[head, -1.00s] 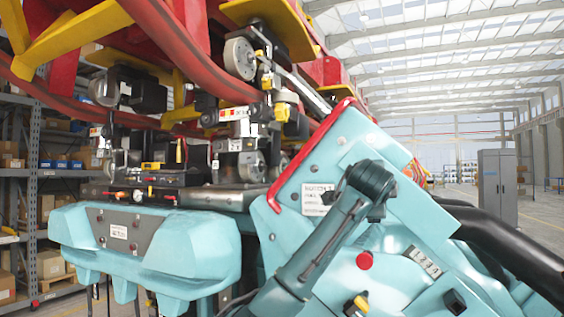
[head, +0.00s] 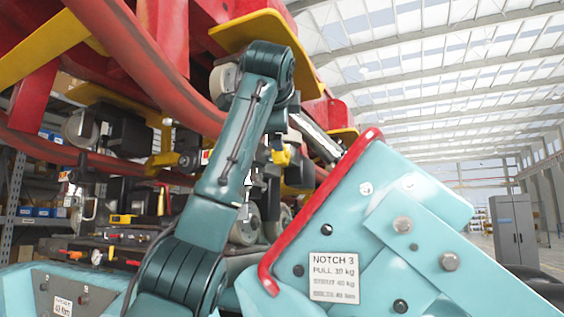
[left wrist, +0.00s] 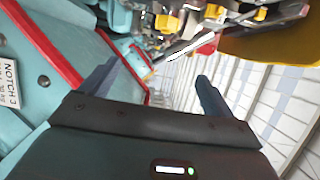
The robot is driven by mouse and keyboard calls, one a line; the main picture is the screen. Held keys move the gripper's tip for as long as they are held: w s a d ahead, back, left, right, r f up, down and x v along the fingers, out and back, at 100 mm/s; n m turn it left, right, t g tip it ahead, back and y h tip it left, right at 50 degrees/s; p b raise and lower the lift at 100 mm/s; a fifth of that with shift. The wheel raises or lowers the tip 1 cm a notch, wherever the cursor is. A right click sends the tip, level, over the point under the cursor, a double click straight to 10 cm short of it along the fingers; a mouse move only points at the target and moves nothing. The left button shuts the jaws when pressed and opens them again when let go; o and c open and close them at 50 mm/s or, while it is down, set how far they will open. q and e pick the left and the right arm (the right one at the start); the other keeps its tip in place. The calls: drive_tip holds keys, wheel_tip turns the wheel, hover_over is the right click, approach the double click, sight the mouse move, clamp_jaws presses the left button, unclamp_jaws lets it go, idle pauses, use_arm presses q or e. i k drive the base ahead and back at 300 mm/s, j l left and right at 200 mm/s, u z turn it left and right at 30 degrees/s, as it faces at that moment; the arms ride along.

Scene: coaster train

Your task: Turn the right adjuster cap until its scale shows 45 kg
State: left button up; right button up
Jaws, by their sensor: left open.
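My left arm rises across the head view and hides part of the machinery; its gripper is not visible there. In the left wrist view the left gripper (left wrist: 157,80) is open, with nothing between its two fingers. Small yellow parts show on the train's underside mechanism, one (head: 281,156) just right of my arm, and others at the top of the wrist view (left wrist: 260,14). I cannot tell which is the right adjuster cap, and no scale is readable. A white placard (head: 334,277) on the teal housing reads NOTCH 3; its smaller lines are blurred. My right gripper is not in view.
The red-edged teal housing (head: 400,235) fills the lower right, with its red edge (head: 310,215) close to the mechanism. The red track rail (head: 150,60) and yellow plate (head: 250,28) hang overhead. A silver rod (head: 318,138) slants beside the mechanism. Open hall lies to the right.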

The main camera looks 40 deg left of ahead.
sight(280, 159)
drive_tip(key=i+j, duration=0.9)
drive_tip(key=j+z, duration=0.05)
